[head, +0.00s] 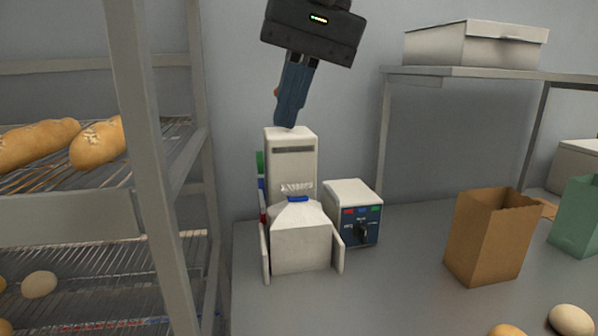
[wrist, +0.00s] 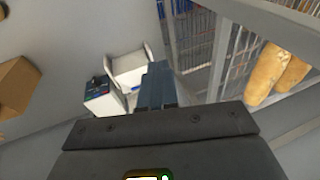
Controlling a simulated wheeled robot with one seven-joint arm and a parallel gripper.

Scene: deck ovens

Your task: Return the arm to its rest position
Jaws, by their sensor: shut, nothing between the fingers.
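My gripper (head: 285,124) is at the top middle of the head view, pointing down, with its blue fingers together and nothing between them. In that view its tips overlap the top of a tall white machine (head: 303,150); I cannot tell the gap in depth. A white bag-shaped piece with a blue clip (head: 298,199) sits in front of the machine, between two upright plates. In the wrist view the fingers (wrist: 155,72) show at the centre, over the white machine area (wrist: 128,66).
A small control box with a dark knob (head: 361,232) stands right of the machine. A brown paper bag (head: 488,240) and a green bag (head: 578,215) stand further right. A rack with bread loaves (head: 98,143) is on the left. A shelf (head: 470,72) holds a box (head: 475,45).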

